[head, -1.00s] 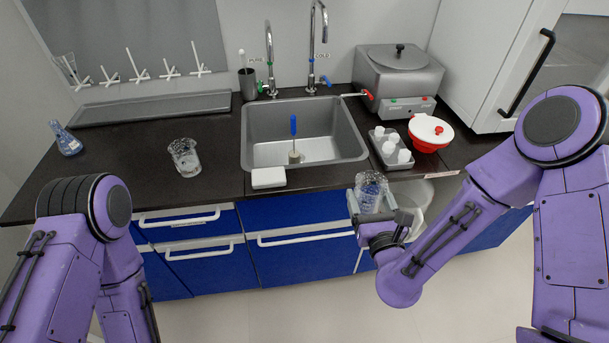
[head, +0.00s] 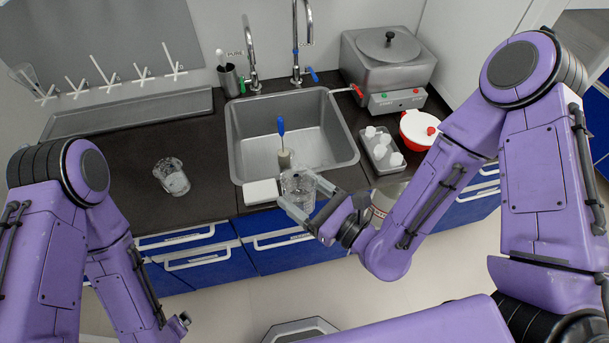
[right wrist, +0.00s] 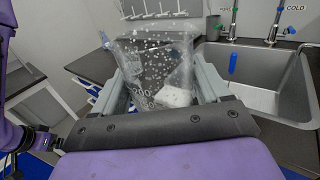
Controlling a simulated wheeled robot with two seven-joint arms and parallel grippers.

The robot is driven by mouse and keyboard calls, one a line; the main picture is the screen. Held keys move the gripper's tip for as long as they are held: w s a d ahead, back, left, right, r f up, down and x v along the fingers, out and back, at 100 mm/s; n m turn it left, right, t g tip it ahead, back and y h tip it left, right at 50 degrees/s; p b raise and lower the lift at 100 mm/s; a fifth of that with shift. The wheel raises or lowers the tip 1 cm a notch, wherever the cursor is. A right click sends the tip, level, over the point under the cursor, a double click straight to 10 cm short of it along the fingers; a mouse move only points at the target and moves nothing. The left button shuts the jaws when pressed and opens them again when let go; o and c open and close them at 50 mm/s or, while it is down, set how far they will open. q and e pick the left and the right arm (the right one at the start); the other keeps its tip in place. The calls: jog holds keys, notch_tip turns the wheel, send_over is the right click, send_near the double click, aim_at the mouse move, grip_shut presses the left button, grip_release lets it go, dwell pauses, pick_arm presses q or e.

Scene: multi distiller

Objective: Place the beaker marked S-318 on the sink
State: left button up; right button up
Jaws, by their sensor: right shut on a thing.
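A clear glass beaker (head: 298,188) is held by my right gripper (head: 308,202) at the front edge of the steel sink (head: 312,143), just right of a white block. In the right wrist view the beaker (right wrist: 155,65) stands between the two fingers, speckled with white, with graduation marks; I cannot read an S-318 label. The sink (right wrist: 262,97) lies to its right there. A second glass beaker (head: 171,177) stands on the dark counter left of the sink. My left gripper (head: 180,325) shows only partly at the lower left, and its jaws are unclear.
A blue-handled brush (head: 282,140) stands in the sink. The white block (head: 261,192) lies at the sink's front left. A grey tray of white bottles (head: 382,150), a red-and-white bowl (head: 418,128) and a steel bath (head: 388,60) are on the right. Two faucets (head: 250,60) rise behind.

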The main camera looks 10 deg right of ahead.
aim_at(306, 186)
jog(key=w+f+b, duration=0.1)
jog(key=w+b, duration=0.1)
jog(key=w+d+f+b, duration=0.1)
jog(key=w+f+b, duration=0.1)
jog(key=b, duration=0.1)
jog(key=shift+d+f, duration=0.15)
jog(key=w+d+f+b, duration=0.1)
jog(key=w+f, duration=0.1)
jog(key=w, duration=0.1)
jog(key=w+d+f+b, duration=0.2)
jog(key=w, duration=0.1)
jog(key=w+d+f+b, duration=0.1)
jog(key=w+f+b, duration=0.1)
jog(key=shift+w+d+f, duration=0.35)
jog(key=shift+w, duration=0.05)
notch_tip(306, 186, down, 3)
jog(key=shift+w+r, duration=0.1)
jog(key=shift+w+f, duration=0.1)
jog(key=shift+f, duration=0.2)
